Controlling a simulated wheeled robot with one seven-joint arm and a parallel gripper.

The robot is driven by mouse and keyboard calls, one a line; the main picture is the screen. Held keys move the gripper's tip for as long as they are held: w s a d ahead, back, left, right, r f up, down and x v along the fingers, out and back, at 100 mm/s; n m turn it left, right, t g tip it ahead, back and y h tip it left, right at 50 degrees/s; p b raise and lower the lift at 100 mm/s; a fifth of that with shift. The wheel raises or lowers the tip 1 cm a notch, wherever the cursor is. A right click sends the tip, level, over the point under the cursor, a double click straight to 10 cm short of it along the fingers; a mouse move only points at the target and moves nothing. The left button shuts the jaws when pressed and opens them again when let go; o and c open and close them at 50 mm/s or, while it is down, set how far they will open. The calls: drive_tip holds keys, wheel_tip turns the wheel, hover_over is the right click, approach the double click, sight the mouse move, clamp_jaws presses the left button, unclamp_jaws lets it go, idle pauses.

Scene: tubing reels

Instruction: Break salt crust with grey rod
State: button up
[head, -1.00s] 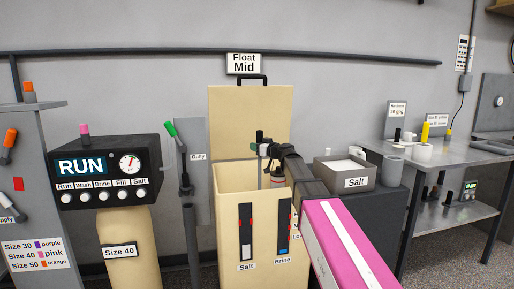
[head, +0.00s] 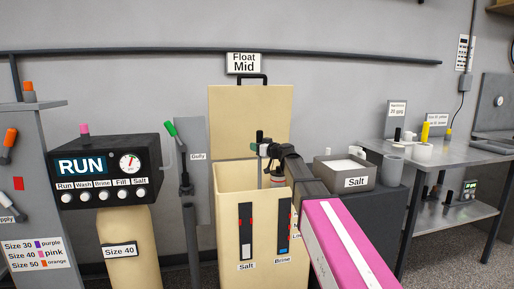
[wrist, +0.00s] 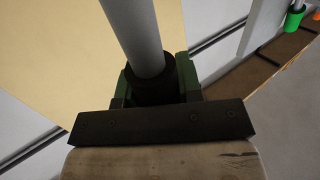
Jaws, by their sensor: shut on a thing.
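My gripper (head: 262,148) is over the open top of the cream brine tank (head: 228,225). In the wrist view my gripper (wrist: 155,82) has its green fingers shut on the dark grip of the grey rod (wrist: 139,35). The rod's grey shaft runs away from the fingers. In the head view a thin part of the rod (head: 260,172) shows below my gripper, upright over the tank opening. The rod's lower end and the salt crust are hidden behind the tank's front wall.
The tank's lid (head: 248,120) stands upright behind it. A grey salt box (head: 345,180) is to the right on a dark stand. The RUN control head (head: 110,170) and a post with a green-tipped handle (head: 184,165) are to the left. A steel table (head: 455,155) stands far right.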

drive_tip(key=shift+r, duration=0.1)
wheel_tip(320, 180, up, 7)
idle(1.1)
idle(0.5)
